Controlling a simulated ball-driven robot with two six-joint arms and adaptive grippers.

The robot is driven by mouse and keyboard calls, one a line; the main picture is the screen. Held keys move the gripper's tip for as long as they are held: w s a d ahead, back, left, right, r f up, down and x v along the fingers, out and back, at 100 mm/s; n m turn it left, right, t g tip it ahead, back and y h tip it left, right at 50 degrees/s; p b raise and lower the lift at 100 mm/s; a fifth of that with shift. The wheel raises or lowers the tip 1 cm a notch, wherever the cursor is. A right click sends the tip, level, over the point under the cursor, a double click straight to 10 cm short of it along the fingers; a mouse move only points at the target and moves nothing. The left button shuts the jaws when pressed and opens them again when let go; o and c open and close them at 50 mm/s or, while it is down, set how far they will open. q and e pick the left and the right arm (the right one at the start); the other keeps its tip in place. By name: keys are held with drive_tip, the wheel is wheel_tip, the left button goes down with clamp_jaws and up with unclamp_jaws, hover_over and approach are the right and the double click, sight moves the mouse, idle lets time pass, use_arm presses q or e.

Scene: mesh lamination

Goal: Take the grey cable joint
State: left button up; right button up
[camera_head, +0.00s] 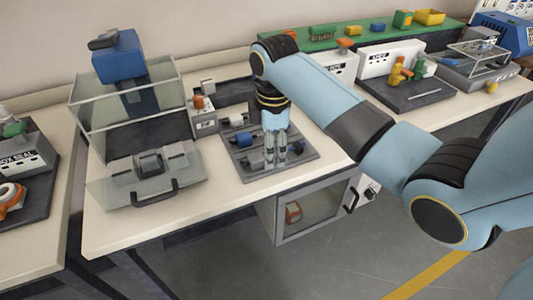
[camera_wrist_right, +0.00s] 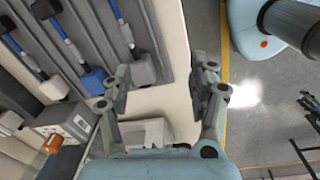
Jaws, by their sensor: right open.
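A dark grey tray (camera_head: 283,172) on the bench holds several cable parts. A part with a light grey end (camera_head: 238,121) lies at its back left, beside one with a blue end (camera_head: 243,139); a darker grey one (camera_head: 256,161) lies nearer the front. My right gripper (camera_head: 276,163) points down over the tray's front middle, hiding part of it. In the right wrist view its fingers (camera_wrist_right: 160,92) are wide apart with nothing between them. My left gripper is out of view.
A clear-walled machine with a blue head (camera_head: 118,56) and a handled front plate (camera_head: 150,178) stands left of the tray. Another dark tray (camera_head: 405,95) lies to the right.

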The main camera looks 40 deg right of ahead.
drive_tip(key=w+r+n, duration=0.3)
drive_tip(key=w+r, duration=0.1)
drive_tip(key=r, duration=0.1)
hover_over(262, 154)
drive_tip(key=shift+g, duration=0.3)
wheel_tip(262, 154, down, 5)
drive_tip(key=shift+w+f, duration=0.1)
wheel_tip(262, 154, down, 5)
drive_tip(key=shift+a+f, duration=0.1)
drive_tip(key=shift+f, duration=0.1)
drive_tip(key=shift+r, duration=0.1)
clamp_jaws()
